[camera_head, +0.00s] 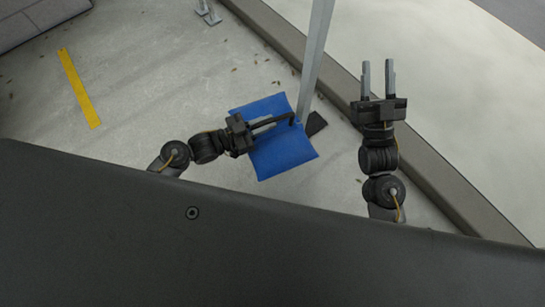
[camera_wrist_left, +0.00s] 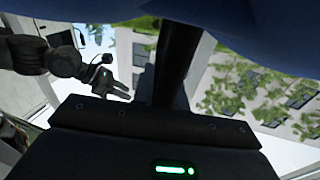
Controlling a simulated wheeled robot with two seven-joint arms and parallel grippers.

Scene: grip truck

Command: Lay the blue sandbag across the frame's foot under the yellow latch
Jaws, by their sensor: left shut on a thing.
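The blue sandbag (camera_head: 288,155) shows in the head view below the lower end of a grey metal post (camera_head: 316,50). My left gripper (camera_head: 292,119) is over the bag, shut on it near its middle. In the left wrist view, the bag (camera_wrist_left: 235,18) fills the top edge. My right gripper (camera_head: 377,76) is open and empty, to the right of the post. A small dark piece (camera_head: 317,123) lies at the post's lower end, partly behind the bag. I cannot tell whether the bag touches the ground or the frame's foot. I see no yellow latch.
A kerb (camera_head: 415,165) runs diagonally behind the post and right gripper. A yellow painted strip (camera_head: 78,88) marks the pavement at left. Small metal feet (camera_head: 208,13) stand at the top.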

